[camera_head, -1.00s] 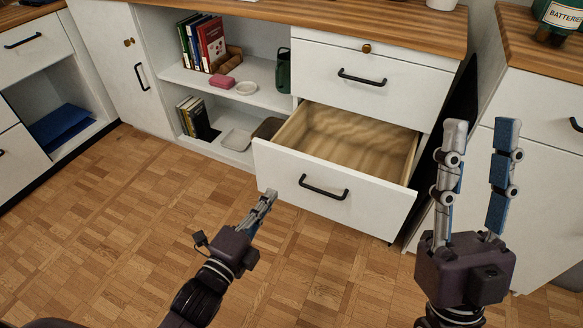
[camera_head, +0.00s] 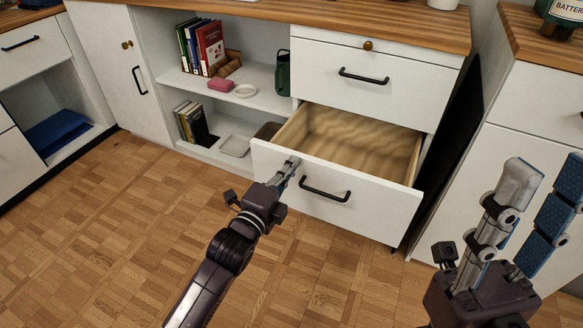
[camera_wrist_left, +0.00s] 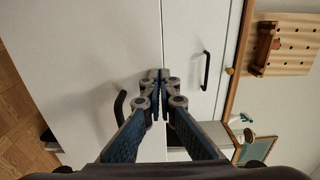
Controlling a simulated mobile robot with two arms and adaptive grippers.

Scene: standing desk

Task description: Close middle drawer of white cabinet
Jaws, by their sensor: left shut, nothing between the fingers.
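The white cabinet's middle drawer (camera_head: 377,211) is pulled out, its bare wooden inside showing empty. Its front has a black bar handle (camera_head: 325,190). My left gripper (camera_head: 291,163) is shut and empty, its tips at the drawer front, left of the handle; I cannot tell whether they touch. In the left wrist view, the closed fingertips (camera_wrist_left: 162,75) point at white fronts, with a black handle (camera_wrist_left: 118,104) beside them, partly hidden by a finger. My right gripper (camera_head: 545,186) is open and empty at the right, in front of the neighbouring cabinet.
The upper drawer (camera_head: 372,98) is closed. Open shelves (camera_head: 262,83) to the left hold books, a pink item and a green can. Another white cabinet (camera_head: 510,135) stands at the right. The wooden floor (camera_head: 100,240) is clear at the left.

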